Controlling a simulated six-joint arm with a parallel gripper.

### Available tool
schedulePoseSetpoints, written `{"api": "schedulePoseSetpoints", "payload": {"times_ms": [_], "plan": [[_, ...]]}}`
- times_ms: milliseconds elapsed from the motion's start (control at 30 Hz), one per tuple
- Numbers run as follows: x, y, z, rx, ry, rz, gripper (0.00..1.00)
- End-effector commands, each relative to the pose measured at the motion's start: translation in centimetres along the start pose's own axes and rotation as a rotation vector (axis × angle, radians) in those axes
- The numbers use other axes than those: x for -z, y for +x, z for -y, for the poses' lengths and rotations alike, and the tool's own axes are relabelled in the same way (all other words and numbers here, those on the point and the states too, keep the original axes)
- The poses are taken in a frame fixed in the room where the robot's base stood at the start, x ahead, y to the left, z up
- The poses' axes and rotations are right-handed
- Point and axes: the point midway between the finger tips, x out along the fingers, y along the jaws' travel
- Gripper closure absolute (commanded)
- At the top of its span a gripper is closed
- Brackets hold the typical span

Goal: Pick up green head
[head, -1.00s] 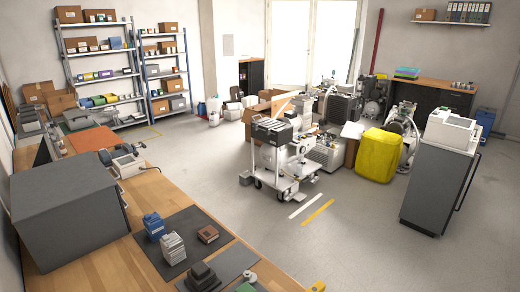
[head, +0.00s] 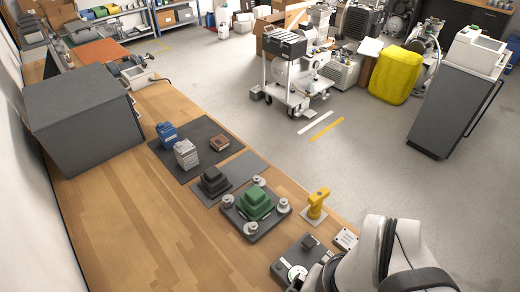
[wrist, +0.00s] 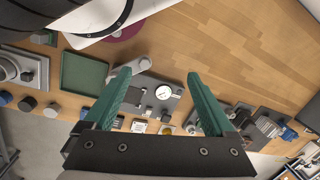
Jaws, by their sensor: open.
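The green head (head: 256,202) is a stepped green block. It sits on a dark square plate (head: 268,229) with pale round knobs at its corners, near the table's front edge in the head view. My gripper (wrist: 160,84) shows in the wrist view with two teal fingers spread apart and nothing between them. It points down over the table, above a dark plate with a round white dial (wrist: 163,92). I cannot make out the green head in the wrist view; the right finger may hide it.
A black stepped block (head: 214,181), a white block (head: 186,154), a blue block (head: 168,135) and a brown block (head: 220,143) stand beyond it. A yellow fixture (head: 316,205) stands at the right. A green tray (wrist: 83,73) lies left in the wrist view. Bare wood (head: 130,215) is clear.

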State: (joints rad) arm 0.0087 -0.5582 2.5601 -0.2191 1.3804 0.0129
Motion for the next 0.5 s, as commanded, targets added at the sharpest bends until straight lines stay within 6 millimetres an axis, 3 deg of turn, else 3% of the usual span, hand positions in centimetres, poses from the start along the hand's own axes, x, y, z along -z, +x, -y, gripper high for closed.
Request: {"api": "schedulePoseSetpoints", "payload": {"times_ms": [167, 267, 500], "plan": [[0.0, 0.0, 0.0, 0.0, 0.0, 0.0, 0.1], [0.0, 0.0, 0.0, 0.0, 0.0, 0.0, 0.0], [0.29, -0.07, 0.0, -0.023, -0.038, 0.007, 0.0]]}}
